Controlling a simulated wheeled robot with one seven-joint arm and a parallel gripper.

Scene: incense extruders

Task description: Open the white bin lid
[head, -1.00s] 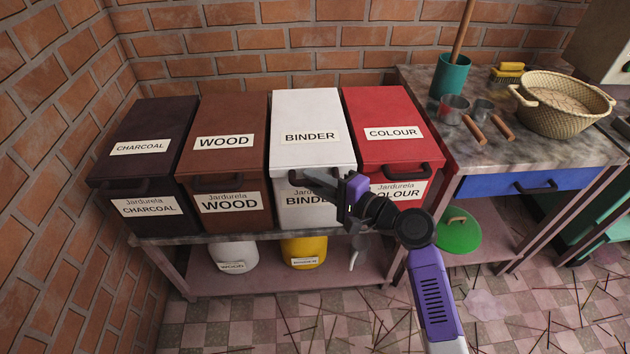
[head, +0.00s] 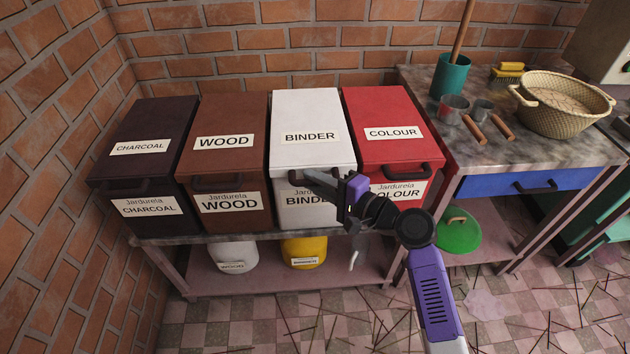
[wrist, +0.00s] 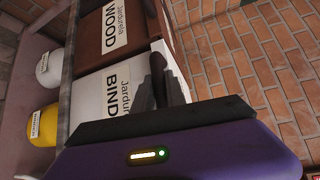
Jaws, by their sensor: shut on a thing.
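The white bin, labelled BINDER, has a white lid (head: 306,112) that lies flat and closed in the head view. Its dark handle (head: 292,177) is on the front edge of the lid, partly hidden by my gripper. My gripper (head: 312,177) is at the front of the white bin, shut on the handle. In the wrist view the handle (wrist: 158,80) stands at the fingers, next to the bin's front label (wrist: 118,92). The exact contact of the fingertips is hard to see.
A brown WOOD bin (head: 227,118) stands left of the white one and a red COLOUR bin (head: 385,108) right of it. A charcoal bin (head: 150,125) is at the far left, by a brick wall. A worktop (head: 415,78) with tools is on the right.

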